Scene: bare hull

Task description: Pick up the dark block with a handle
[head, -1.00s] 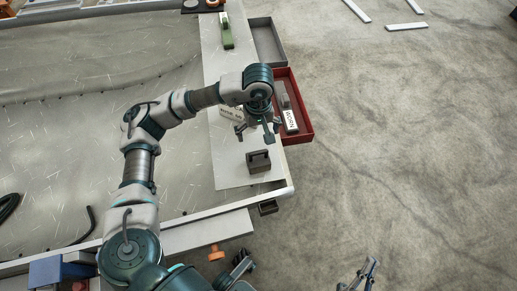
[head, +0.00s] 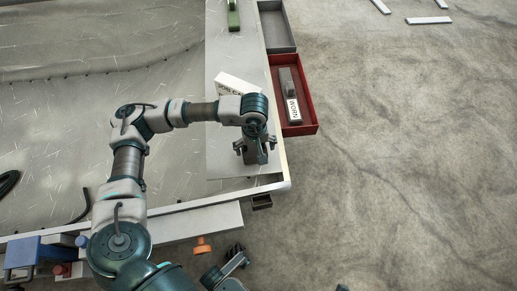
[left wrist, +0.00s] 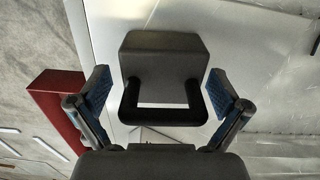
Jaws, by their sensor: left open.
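The dark block with a handle (left wrist: 162,55) stands on the pale panel (left wrist: 235,60). In the left wrist view its handle faces me, between the two blue-padded fingertips. My left gripper (left wrist: 158,92) is open, with a gap on each side of the block. In the head view my left gripper (head: 255,147) is down over the block and hides most of it. Only a sliver that may be my right gripper (head: 342,287) shows at the bottom edge of the head view, too little to tell its state.
A red tray (head: 314,124) holding a grey block and a label reading WORN lies right of the panel. A grey tray (head: 292,42) is behind it. A white lettered block (head: 237,85) and a green object (head: 233,15) are on the panel.

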